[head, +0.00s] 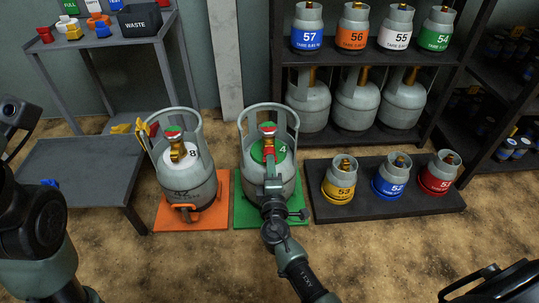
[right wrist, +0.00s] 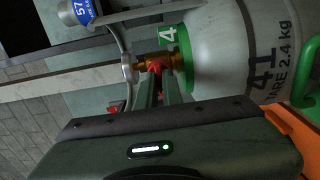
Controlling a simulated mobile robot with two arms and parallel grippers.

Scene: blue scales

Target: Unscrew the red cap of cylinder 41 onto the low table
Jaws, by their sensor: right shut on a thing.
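Cylinder 41 (head: 262,188) is grey with a green collar and stands upright inside its guard on a green mat. Its number shows in the right wrist view (right wrist: 262,62). The red cap (right wrist: 155,65) sits at the brass valve on top, and red also shows there in the head view (head: 267,127). My right gripper (head: 269,152) reaches over the cylinder's front and is shut on the red cap; its fingers (right wrist: 163,88) partly hide the cap. My left arm is at the left edge; its fingertips do not show. The low table (head: 85,165) is at left.
A similar cylinder with a white collar (head: 188,178) stands close left on an orange mat (head: 185,218). A black platform (head: 390,207) at right bears small cylinders. A blue piece (head: 48,183) lies on the low table, mostly bare otherwise. A rack with a WASTE bin (head: 139,22) stands behind.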

